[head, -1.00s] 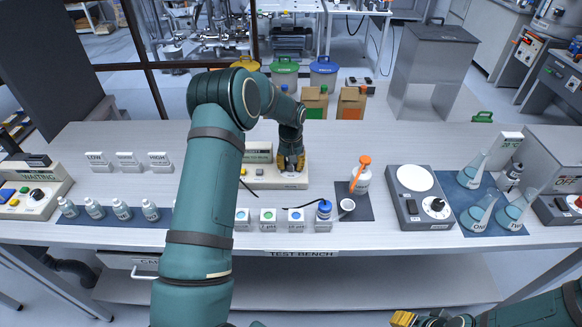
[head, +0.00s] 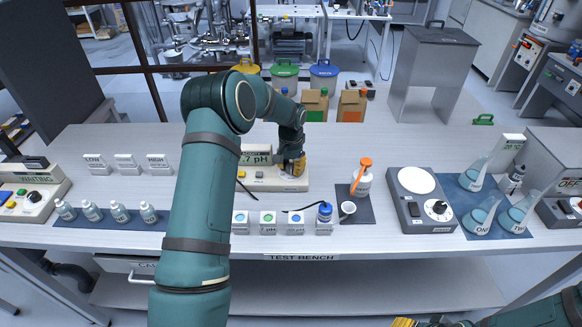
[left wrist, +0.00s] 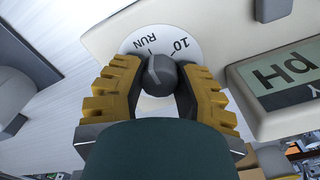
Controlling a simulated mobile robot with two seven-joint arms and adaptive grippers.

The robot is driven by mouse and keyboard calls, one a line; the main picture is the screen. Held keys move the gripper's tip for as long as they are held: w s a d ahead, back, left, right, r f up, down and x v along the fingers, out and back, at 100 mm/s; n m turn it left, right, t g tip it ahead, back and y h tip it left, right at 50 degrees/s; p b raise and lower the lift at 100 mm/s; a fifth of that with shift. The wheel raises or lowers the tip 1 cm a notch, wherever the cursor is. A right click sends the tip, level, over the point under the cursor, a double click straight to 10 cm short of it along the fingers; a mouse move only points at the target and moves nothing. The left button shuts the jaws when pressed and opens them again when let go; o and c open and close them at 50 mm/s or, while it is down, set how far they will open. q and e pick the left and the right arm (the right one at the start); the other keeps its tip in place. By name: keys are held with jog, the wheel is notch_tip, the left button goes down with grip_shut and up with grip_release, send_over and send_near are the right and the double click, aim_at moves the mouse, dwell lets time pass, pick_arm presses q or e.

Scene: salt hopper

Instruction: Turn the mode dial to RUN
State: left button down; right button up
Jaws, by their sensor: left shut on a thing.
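The mode dial is a dark grey knob (left wrist: 159,76) on a round white plate (left wrist: 196,48) marked "RUN" and "10-" in the left wrist view. My left gripper (left wrist: 159,84) has its yellow fingers on both sides of the knob and is shut on it. In the head view, my left gripper (head: 293,166) is at the right end of the cream pH meter (head: 265,184) and hides the dial there. The meter's display (head: 257,159) reads "7 pH", its left part covered by my arm. My right gripper (head: 404,322) is partly cut off at the bottom edge.
A stirrer plate (head: 420,200) and flasks are farther right. Small bottles (head: 118,211) stand left.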

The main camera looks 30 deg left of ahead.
aim_at(290, 167)
pick_arm(q)
jog(key=shift+s+f, duration=0.1)
jog(key=shift+f, duration=0.05)
jog(key=c, duration=0.6)
grip_release()
jog(key=shift+r, duration=0.2)
jog(key=shift+r, duration=0.3)
notch_tip(290, 167, up, 11)
jog(key=shift+s, duration=0.1)
